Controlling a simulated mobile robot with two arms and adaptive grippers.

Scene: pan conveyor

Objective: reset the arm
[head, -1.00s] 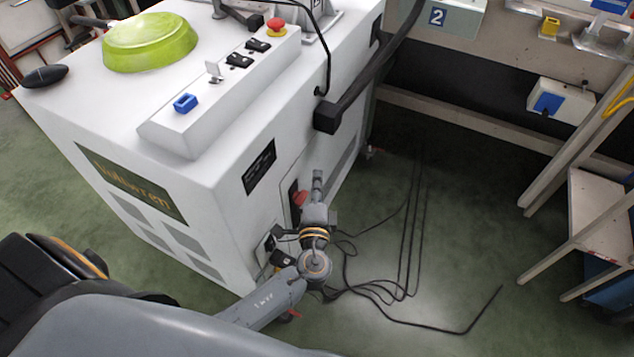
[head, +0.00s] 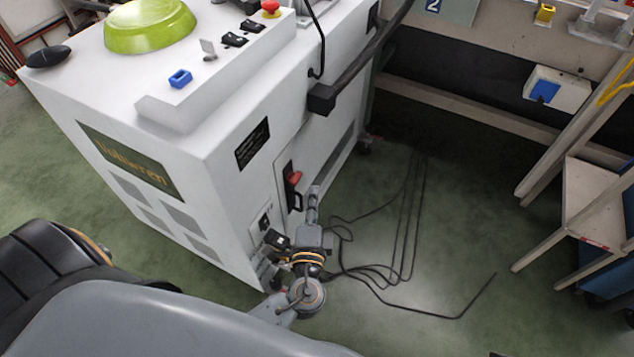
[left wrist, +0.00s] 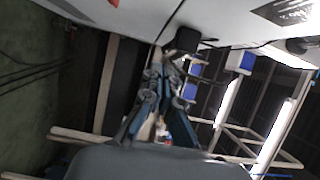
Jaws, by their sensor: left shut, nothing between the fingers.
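My left gripper (head: 313,199) shows in the head view, low beside the right side of the white machine (head: 215,185). Its fingers are together with nothing visible between them. It points up the picture, just below a red rotary switch (head: 294,178) on the machine's side, and I cannot tell if it touches the panel. The left wrist view shows the gripper fingers (left wrist: 163,80) from behind, with the machine's pale wall along the top. My right gripper is in neither view.
Black cables (head: 400,240) lie on the green floor to the right of my arm. A beige frame (head: 590,205) stands at the right.

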